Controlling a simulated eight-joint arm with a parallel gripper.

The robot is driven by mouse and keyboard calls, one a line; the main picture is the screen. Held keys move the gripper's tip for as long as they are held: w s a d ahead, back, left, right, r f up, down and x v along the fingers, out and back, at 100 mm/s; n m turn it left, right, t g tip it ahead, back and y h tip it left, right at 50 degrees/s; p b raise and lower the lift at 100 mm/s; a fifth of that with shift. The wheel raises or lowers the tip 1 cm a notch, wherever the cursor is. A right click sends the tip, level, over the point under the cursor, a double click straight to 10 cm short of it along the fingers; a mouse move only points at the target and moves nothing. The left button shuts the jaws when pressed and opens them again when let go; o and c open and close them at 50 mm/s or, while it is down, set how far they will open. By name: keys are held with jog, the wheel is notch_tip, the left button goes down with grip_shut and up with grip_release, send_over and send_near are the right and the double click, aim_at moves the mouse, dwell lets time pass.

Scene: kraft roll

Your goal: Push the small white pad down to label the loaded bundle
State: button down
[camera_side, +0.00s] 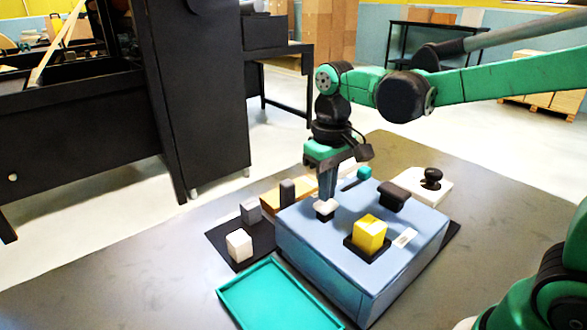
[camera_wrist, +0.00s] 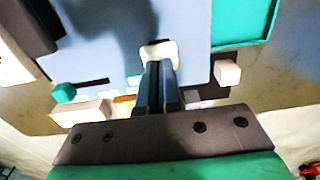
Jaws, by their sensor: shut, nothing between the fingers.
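The small white pad (camera_side: 325,206) stands on a dark base on top of the blue box (camera_side: 320,262), near its left back edge. My gripper (camera_side: 328,197) points down with its fingers together and empty, right at the pad. In the wrist view the fingertips (camera_wrist: 159,68) overlap the edge of the white pad (camera_wrist: 158,50); I cannot tell whether they touch it. A yellow block (camera_side: 370,233), likely the loaded bundle, sits in a black square holder on the box top. A white label-like patch (camera_side: 404,237) lies to its right.
A teal tray (camera_side: 226,292) lies in front. A white cube (camera_side: 239,245) and grey blocks (camera_side: 251,211) stand left. A white block with a black knob (camera_side: 432,178) is behind right.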

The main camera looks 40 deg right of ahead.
aim_at(331, 205)
jog(key=shift+f, duration=1.25)
jog(key=shift+r, duration=3.55)
jog(key=shift+s+d+f+t, duration=0.1)
jog(key=shift+s+f+t, duration=0.05)
jog(key=shift+s+t, duration=0.35)
jog(key=s+f+t, duration=0.2)
jog(key=t, duration=0.1)
jog(key=s+t, duration=0.1)
jog(key=shift+s+d+f+t, duration=0.15)
jog(key=shift+d+f+t, duration=0.15)
jog(key=shift+f, duration=0.1)
jog(key=shift+s+d+f+t, duration=0.1)
jog(key=shift+s+f+t, duration=0.25)
jog(key=shift+f+t, duration=0.35)
